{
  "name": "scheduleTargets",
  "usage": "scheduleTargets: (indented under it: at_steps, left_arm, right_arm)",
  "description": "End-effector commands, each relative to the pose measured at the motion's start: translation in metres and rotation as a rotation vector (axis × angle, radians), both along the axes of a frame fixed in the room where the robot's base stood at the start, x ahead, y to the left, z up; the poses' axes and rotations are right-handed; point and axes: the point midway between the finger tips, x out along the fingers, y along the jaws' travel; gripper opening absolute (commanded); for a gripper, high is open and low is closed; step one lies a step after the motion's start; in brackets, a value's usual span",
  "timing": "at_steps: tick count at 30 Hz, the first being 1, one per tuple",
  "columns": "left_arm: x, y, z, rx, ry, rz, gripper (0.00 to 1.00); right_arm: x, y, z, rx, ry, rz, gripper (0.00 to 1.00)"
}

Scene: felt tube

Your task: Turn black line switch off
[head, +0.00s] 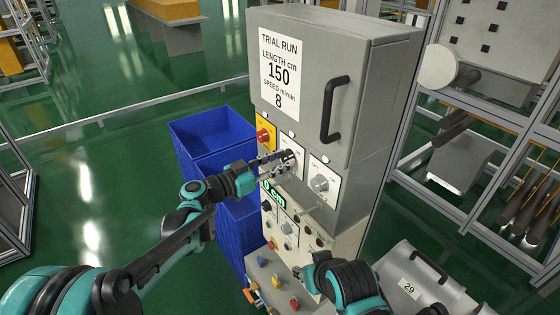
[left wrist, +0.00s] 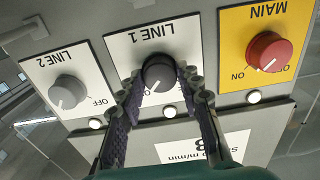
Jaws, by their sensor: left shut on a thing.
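The black LINE 1 switch (left wrist: 158,70) is a round knob on a white plate, seen upside down in the left wrist view. Its white mark points toward the bottom of that view, slightly left; the lettering around it is partly hidden by the fingers. My left gripper (left wrist: 160,92) has its two fingers closed around the knob, one on each side. In the head view, my left gripper (head: 290,160) reaches the cabinet front and covers most of the knob. My right gripper (head: 307,272) is low by the lower panel, its fingers too unclear to judge.
The grey LINE 2 knob (left wrist: 66,92) and the red MAIN knob (left wrist: 267,52) flank LINE 1. The grey cabinet (head: 370,130) has a black door handle (head: 331,108). Blue crates (head: 210,135) stand left of it. Green floor (head: 100,180) is open at left.

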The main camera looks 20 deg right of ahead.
Motion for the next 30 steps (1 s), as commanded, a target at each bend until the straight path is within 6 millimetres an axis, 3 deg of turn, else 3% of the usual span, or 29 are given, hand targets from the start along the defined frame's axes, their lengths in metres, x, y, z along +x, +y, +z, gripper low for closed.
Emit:
scheduleTargets:
  at_steps: [11, 30]
  left_arm:
    - [0.0001, 0.0, -0.0002, -0.034, 0.093, 0.0, 0.06]
    - [0.0002, 0.0001, -0.0004, -0.228, 0.628, 0.0, 0.06]
  right_arm:
    - [0.0, 0.0, -0.0014, 0.0, 0.0, 0.0, 0.4]
    - [0.0, 0.0, -0.0065, 0.0, 0.0, 0.0, 0.4]
